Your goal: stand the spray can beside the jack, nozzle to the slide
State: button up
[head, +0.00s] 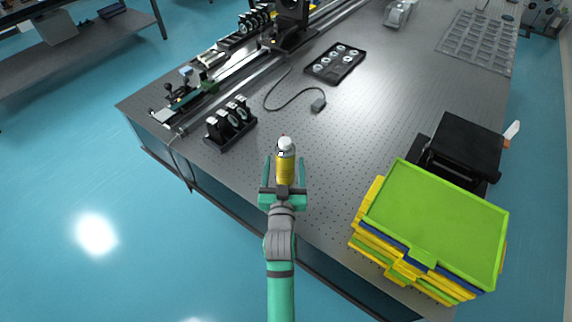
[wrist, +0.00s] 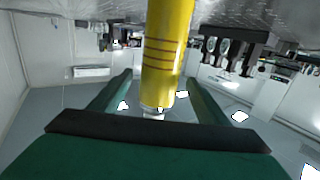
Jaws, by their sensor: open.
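The yellow spray can (head: 286,168) with a white top stands upright near the front edge of the perforated table. My gripper (head: 286,160) is open, one finger on each side of the can. In the wrist view, which is upside down, the can (wrist: 166,50) is between the open fingers (wrist: 160,80); I cannot tell whether they touch it. A small red mark shows at its top, but the nozzle's facing is unclear. The black jack (head: 468,142) stands at the right, with a white and orange knob. A long rail, perhaps the slide (head: 325,20), runs along the table's far left side.
Stacked trays, the top one green (head: 435,220), stand in front of the jack. A black holder with upright optics (head: 230,125) is left of the can. A cable with a small grey box (head: 318,104) and a black tray (head: 336,62) lie behind. Mid-table is clear.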

jog(key=shift+w+d, duration=0.1)
jog(key=shift+w, duration=1.45)
jog(key=c, duration=1.4)
jog(key=shift+r, duration=0.15)
